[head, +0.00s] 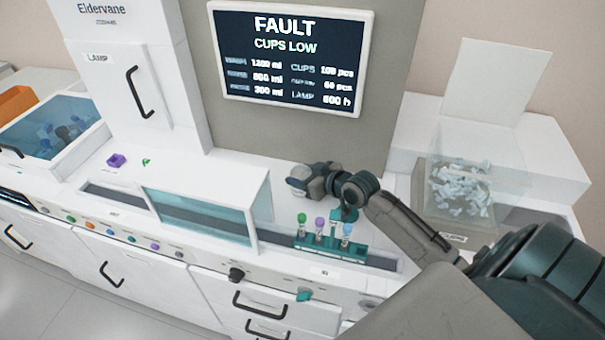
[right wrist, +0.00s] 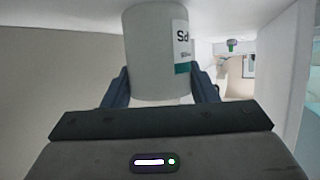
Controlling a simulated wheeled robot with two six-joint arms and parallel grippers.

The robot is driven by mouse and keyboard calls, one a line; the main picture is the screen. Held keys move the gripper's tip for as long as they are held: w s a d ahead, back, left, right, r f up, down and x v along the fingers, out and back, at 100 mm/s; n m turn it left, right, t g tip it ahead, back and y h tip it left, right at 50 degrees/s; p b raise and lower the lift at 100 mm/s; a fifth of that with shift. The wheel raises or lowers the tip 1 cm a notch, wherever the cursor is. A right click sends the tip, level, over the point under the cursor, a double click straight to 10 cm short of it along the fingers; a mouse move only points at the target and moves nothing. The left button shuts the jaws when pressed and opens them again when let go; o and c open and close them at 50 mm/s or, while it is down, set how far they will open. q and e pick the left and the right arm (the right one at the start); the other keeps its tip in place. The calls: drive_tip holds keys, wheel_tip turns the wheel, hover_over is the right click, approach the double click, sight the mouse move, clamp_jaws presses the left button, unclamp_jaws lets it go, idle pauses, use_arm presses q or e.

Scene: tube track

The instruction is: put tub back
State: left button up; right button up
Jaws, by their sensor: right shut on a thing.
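A pale cylindrical tub (right wrist: 157,50) with a white and teal label is between the fingers of my right gripper (right wrist: 160,88) in the right wrist view. The gripper is shut on it, and the tub looks upright. In the head view my right gripper (head: 312,182) is over the white counter behind the tube rack, with the pale tub (head: 297,180) at its left end. Whether the tub touches the counter cannot be told. My left gripper is not in view.
A teal rack (head: 330,245) with several capped tubes stands in front of my right arm. A glass-fronted cover (head: 203,215) is to its left. A clear bin of pale pieces (head: 462,190) with a raised lid is at right. A screen (head: 290,55) reads "FAULT CUPS LOW".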

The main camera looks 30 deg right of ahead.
drive_tip(key=shift+f, duration=0.2)
drive_tip(key=o, duration=1)
drive_tip(key=shift+r, duration=0.1)
